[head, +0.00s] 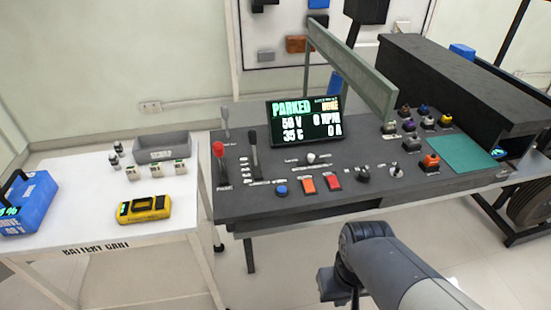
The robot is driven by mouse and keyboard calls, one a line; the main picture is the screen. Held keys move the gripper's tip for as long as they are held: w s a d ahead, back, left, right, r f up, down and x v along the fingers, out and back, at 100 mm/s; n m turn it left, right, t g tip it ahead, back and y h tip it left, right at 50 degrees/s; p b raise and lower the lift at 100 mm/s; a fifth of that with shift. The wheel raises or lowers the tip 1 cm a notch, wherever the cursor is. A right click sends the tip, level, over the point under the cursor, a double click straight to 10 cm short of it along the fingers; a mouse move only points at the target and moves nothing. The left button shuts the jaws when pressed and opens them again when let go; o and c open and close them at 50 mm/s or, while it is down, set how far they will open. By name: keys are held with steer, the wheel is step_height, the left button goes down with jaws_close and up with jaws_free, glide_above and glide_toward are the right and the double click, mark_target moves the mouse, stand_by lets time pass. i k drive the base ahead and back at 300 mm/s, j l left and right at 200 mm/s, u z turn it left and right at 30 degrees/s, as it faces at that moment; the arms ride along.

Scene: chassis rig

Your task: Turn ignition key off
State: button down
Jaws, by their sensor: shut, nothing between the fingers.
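The control panel (232,198) is a dark, sloped bench top in the middle of the head view. A small silver part (395,169) at its right front looks like the ignition key, but it is too small to tell which way it is turned. A black knob (363,175) sits just left of it. The display (304,121) reads PARKED, 50 V, 35 C, 0 RPM and 0 A. My arm comes in from the bottom right and bends in front of the bench, apart from the panel. My gripper's fingers do not show.
Red and black levers stand at the panel's left. Coloured buttons line its front and right. A grey-green beam (350,72) rises over the panel behind the key area. The white battery cart (115,225) stands left, holding a yellow meter (144,208) and blue battery (27,204).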

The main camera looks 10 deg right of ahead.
mark_target(398, 166)
steer(key=i+l+z, duration=0.2)
steer(key=i+l, duration=0.15)
steer(key=l, duration=0.15)
steer(key=i+l+z, duration=0.2)
steer(key=i+l, duration=0.2)
steer(key=l, duration=0.1)
